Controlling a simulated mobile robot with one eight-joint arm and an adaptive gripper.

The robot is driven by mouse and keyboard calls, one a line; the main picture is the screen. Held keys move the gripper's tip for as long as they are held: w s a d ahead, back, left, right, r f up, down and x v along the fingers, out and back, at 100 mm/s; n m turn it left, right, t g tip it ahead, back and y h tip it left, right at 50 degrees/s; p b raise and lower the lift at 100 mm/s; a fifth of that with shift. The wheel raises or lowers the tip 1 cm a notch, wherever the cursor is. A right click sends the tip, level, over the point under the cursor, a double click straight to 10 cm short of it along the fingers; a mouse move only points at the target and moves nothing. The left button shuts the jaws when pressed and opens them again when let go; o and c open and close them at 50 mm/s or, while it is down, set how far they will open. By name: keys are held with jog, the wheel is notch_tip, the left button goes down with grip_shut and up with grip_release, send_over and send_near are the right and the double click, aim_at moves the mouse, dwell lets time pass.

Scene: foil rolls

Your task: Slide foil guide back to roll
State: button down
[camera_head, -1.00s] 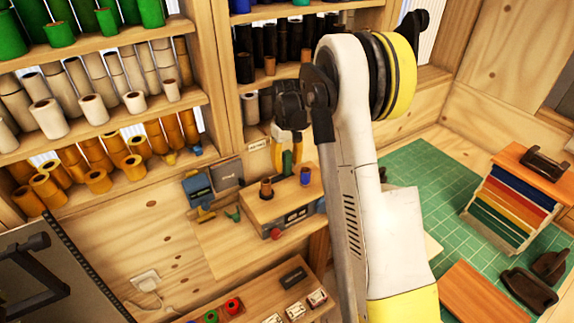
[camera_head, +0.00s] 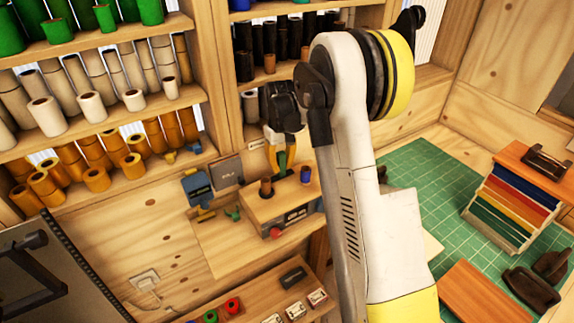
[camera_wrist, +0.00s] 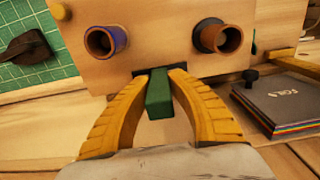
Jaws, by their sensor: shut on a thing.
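A green foil guide (camera_wrist: 159,93) sits between my yellow fingertips in the wrist view, at a dark slot on the wooden box (camera_wrist: 160,52). My gripper (camera_wrist: 161,78) is shut on it. In the head view, my gripper (camera_head: 276,150) and the green guide (camera_head: 282,160) are above the back of the box (camera_head: 285,203). A brown roll (camera_wrist: 222,38) and a blue roll (camera_wrist: 106,41) stand on the box, one on each side of the guide in the wrist view. Both the brown roll (camera_head: 266,187) and blue roll (camera_head: 306,174) show in the head view.
A red knob (camera_head: 277,232) is on the box's front. A dark square booklet (camera_wrist: 284,100) lies beside the box. Shelves of green, cream, orange and black rolls (camera_head: 60,115) stand behind. A green cutting mat (camera_head: 420,185) is to the right, with a colored rack (camera_head: 508,210) on it.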

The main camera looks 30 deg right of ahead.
aim_at(273, 179)
jog(key=a, duration=0.3)
jog(key=shift+a+f+b, duration=0.1)
jog(key=shift+b, duration=0.25)
jog(key=c, duration=1.2)
grip_release()
jog(key=shift+a, duration=0.15)
notch_tip(273, 179, up, 12)
jog(key=shift+r, duration=0.1)
